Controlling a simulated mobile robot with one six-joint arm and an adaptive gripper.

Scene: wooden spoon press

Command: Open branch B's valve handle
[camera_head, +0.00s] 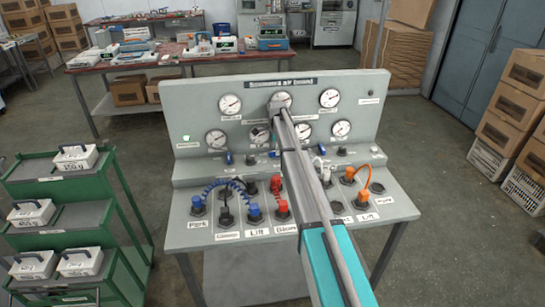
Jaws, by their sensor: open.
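The grey pneumatic test panel (380,120) stands in the middle of the view, with several round gauges on its upright face. The labels are too small to read, so I cannot tell which is branch B's. My arm reaches up from the bottom across the panel. My gripper (278,112) is open near the upper middle gauge, above the handles. Contact is unclear.
Red, blue, black and orange hose connectors, including a red one (281,207), rise from the panel's sloping front. A green cart (70,215) with labelled weights stands at the left. A red workbench (140,68) is behind. Cardboard boxes (520,110) stack at the right.

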